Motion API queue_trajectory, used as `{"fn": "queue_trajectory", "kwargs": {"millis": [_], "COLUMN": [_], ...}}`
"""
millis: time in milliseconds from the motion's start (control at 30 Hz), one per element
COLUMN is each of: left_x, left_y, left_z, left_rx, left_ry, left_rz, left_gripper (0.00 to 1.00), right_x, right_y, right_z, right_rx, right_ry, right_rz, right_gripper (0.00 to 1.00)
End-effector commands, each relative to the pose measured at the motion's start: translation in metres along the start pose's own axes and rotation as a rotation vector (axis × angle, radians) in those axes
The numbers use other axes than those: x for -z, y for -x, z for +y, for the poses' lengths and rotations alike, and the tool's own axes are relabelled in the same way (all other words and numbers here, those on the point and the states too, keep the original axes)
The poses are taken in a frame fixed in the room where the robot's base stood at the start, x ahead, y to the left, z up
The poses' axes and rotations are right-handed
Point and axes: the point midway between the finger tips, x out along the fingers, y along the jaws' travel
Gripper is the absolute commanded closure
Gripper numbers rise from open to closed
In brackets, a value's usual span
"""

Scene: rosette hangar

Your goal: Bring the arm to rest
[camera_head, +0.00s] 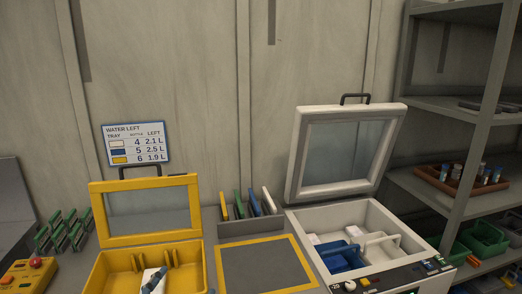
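Neither of my grippers nor my arms shows in the head view. A yellow case (95,275) with its windowed lid raised stands at the lower left, with a white and dark blue item (153,280) inside. A white box (298,222) with its windowed lid (296,160) raised stands at the right. It holds a blue item (342,257) and a whitish handled item (380,242).
A dark mat with a yellow border (265,265) lies bare between the cases. Behind it a grey rack (250,227) holds several coloured upright plates. Green racks (62,232) and a yellow control box (20,276) stand left. Shelving (480,105) stands right; a sign (136,144) hangs behind.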

Motion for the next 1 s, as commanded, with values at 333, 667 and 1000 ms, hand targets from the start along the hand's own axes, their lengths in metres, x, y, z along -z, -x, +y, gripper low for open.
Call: {"fn": "queue_trajectory", "kwargs": {"millis": [333, 667, 1000], "left_x": [-0.131, -0.167, -0.213], "left_y": [0.107, 0.206, 0.166], "left_z": [0.145, 0.210, 0.281], "left_rx": [-0.386, -0.556, -0.580], "left_ry": [0.530, 0.759, 0.741], "left_rz": [-0.554, -0.891, -0.922], "left_gripper": [0.04, 0.04, 0.04], "right_x": [0.000, 0.000, 0.001], "right_y": [0.000, 0.000, 0.016], "right_z": [0.000, 0.000, 0.000], "right_rx": [0.000, 0.000, 0.000], "right_ry": [0.000, 0.001, 0.001], "right_rz": [0.001, 0.001, 0.000], "right_gripper": [0.65, 0.65, 0.65]}}
